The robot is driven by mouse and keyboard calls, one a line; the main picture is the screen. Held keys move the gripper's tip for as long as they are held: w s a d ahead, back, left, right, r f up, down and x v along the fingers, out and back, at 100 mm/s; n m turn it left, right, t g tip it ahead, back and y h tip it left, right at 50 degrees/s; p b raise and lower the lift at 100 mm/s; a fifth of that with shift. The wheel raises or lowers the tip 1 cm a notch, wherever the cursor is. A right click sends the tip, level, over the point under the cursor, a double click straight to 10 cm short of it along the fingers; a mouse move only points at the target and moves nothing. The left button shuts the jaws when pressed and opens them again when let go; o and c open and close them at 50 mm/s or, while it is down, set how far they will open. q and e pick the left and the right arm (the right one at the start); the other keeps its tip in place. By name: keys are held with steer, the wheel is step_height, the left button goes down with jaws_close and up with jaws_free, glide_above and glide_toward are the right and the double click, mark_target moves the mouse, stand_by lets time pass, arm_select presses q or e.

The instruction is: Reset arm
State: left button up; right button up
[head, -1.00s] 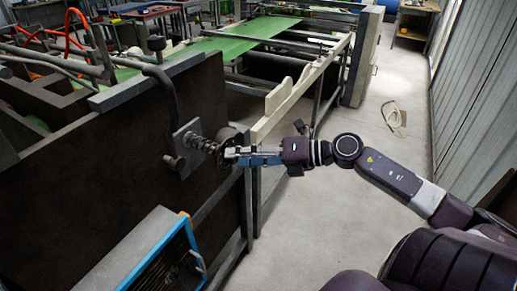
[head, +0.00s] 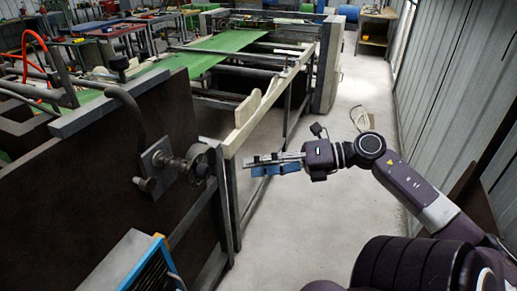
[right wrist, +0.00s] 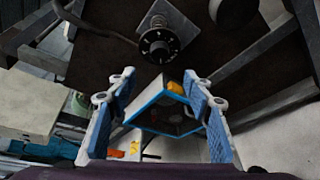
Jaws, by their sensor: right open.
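My right gripper (head: 250,164) is stretched out to the left over the aisle in the head view, with nothing between its fingers. In the right wrist view its blue-padded fingers (right wrist: 161,95) stand wide apart. A round dark hub (head: 203,163) on a spring-wrapped shaft sticks out from the machine's dark side panel, left of the fingertips and apart from them. The hub also shows in the right wrist view (right wrist: 158,43), beyond the fingers. My left gripper is in neither view.
A blue-edged box (head: 143,262) stands at the lower left; it also shows between the fingers in the right wrist view (right wrist: 152,97). A pale rail (head: 250,118) runs along the machine. The concrete aisle (head: 300,235) is free, bounded by a corrugated wall (head: 440,90) on the right.

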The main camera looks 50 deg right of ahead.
stand_by(0.5)
steer(key=w+d+f+m+t+h, duration=0.1)
steer(key=d+f+m+t+h, duration=0.1)
steer(key=d+f+m+h, duration=0.5)
steer(key=w+d+f+m+t+h, duration=0.1)
steer(key=d+f+m+t, duration=0.2)
steer(key=d+f+m, duration=0.7)
steer(key=s+a+f+m+g+h, duration=0.1)
steer(key=s+a+f+m+g, duration=0.15)
steer(key=f, duration=0.85)
steer(key=s+a+f+m+g+h+b, duration=0.1)
steer(key=s+a+f+m+h, duration=0.2)
steer(key=f, duration=0.7)
steer(key=s+a+f+m+g, duration=0.25)
steer(key=s+f, duration=0.25)
steer(key=f, duration=0.6)
steer(key=s+a+f+m+g+y, duration=0.2)
steer(key=s+a+f+g, duration=0.7)
steer(key=s+a+f, duration=1.4)
steer(key=s+a+m+b, duration=0.1)
steer(key=s+a+m, duration=0.1)
steer(key=s, duration=0.1)
steer(key=shift+s+a+m+g, duration=0.15)
steer(key=shift+a+m+g, duration=0.15)
steer(key=shift+m, duration=0.1)
